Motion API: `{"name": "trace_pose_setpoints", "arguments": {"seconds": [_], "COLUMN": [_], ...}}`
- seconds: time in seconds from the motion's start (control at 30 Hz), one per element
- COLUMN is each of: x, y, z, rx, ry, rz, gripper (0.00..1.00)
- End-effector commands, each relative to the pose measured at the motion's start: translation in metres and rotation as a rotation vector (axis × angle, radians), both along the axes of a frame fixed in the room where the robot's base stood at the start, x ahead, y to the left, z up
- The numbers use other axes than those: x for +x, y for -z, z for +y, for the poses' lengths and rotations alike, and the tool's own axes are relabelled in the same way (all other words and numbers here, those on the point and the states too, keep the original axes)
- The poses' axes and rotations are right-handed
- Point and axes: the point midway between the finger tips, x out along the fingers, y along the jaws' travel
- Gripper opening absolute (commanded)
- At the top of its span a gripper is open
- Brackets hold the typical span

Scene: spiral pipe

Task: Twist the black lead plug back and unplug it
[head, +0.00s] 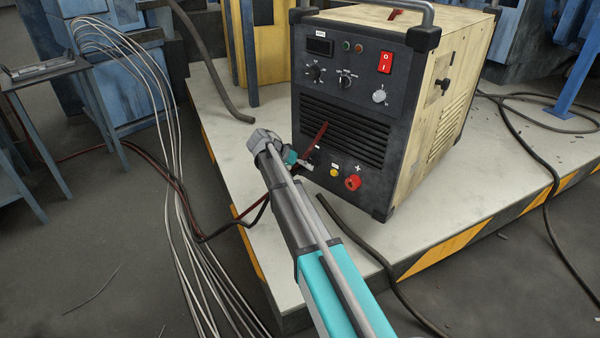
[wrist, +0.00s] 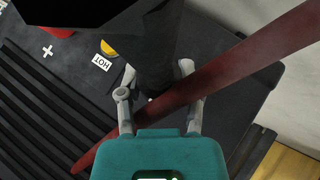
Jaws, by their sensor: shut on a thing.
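The welding machine's dark front panel (head: 345,110) faces me at centre in the head view. My gripper (wrist: 157,80) is at the lower left of this panel, and its fingers also show in the head view (head: 300,160). It is shut on the black lead plug (wrist: 155,68), with one grey finger on each side. The plug's seat in the panel is hidden. A dark red strip (wrist: 225,75) runs diagonally across the plug and fingers in the wrist view. It also shows against the vents in the head view (head: 320,134).
A red socket (head: 352,183) marked plus and a yellow button (head: 334,173) sit right of my gripper. The machine stands on a pale platform (head: 225,130) with striped edges. Dark cables (head: 375,262) lie over the platform and floor. Thin pale wires (head: 170,130) hang at left.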

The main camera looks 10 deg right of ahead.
Motion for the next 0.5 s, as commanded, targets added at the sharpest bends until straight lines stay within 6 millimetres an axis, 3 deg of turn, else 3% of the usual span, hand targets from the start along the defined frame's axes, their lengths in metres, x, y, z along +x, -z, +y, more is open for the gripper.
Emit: {"name": "trace_pose_setpoints", "arguments": {"seconds": [0.5], "x": [0.001], "y": [-0.002], "z": [-0.0014], "rx": [-0.1], "ry": [0.0], "rz": [0.134], "gripper": [0.0]}}
